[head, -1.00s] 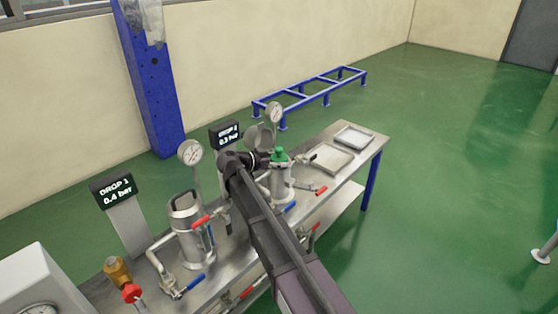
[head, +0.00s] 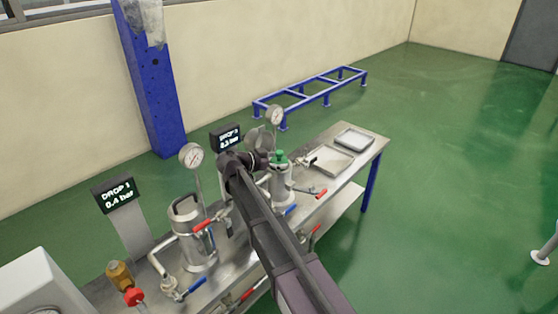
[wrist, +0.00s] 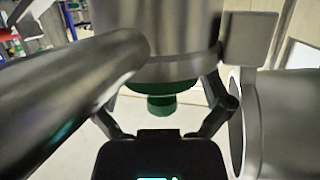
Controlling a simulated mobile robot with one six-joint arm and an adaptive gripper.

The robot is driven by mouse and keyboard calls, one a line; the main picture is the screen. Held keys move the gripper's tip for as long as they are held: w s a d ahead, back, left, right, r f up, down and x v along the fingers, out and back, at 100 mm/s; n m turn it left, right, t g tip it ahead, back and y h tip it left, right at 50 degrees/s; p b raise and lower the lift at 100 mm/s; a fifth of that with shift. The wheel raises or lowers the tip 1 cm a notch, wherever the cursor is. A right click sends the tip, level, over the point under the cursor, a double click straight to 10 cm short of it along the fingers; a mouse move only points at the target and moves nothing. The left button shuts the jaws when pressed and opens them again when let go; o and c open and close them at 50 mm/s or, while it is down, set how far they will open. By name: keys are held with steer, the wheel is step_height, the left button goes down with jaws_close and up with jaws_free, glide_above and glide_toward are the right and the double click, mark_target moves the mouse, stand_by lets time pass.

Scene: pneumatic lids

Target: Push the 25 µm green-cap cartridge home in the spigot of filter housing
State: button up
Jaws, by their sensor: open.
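The green-cap cartridge (head: 280,156) stands upright in the open top of the far filter housing (head: 281,184). Its green cap and knob stick up above the rim, and its body is hidden inside. In the wrist view, which looks inverted, the green cap (wrist: 162,103) shows below the steel housing wall (wrist: 158,28). My gripper (head: 266,160) is just left of the cap in the head view. In the wrist view the fingers of my gripper (wrist: 160,98) are spread to either side of the cap, with gaps between. The spigot is hidden, and I cannot read the micron marking.
The housing's lid (head: 264,138) stands open behind the cap, near a pressure gauge (head: 275,115) and the second drop display (head: 227,138). A closed housing (head: 190,232) stands nearer on the left. Two trays (head: 330,162) lie on the right of the bench. Valve handles line the front.

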steer(key=shift+r+p, duration=3.8)
steer(key=shift+r, duration=0.4)
steer(key=shift+s, duration=0.1)
